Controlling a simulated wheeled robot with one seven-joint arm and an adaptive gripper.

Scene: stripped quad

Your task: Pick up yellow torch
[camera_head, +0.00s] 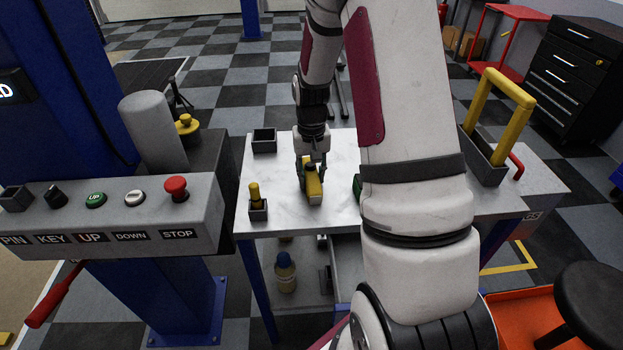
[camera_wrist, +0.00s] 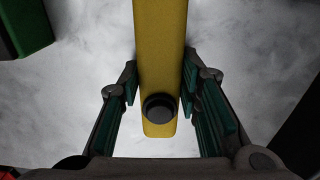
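A yellow torch (camera_head: 314,190) with a dark round button lies on the white worktop. It fills the middle of the wrist view (camera_wrist: 160,60), with the button near its lower end. My gripper (camera_head: 312,165) points down over the torch. In the wrist view my gripper's fingers (camera_wrist: 160,85) stand on both sides of it, with the pads seeming to touch its sides. No clear gap shows between pads and torch. The torch seems to rest on or just above the worktop; I cannot tell which.
A green object (camera_wrist: 27,25) lies near the torch, partly behind my arm in the head view (camera_head: 357,186). A small grey holder (camera_head: 258,212) with a yellow item, and a dark empty box (camera_head: 264,141), stand on the worktop (camera_head: 285,225). A yellow-handled toolbox (camera_head: 487,160) stands right.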

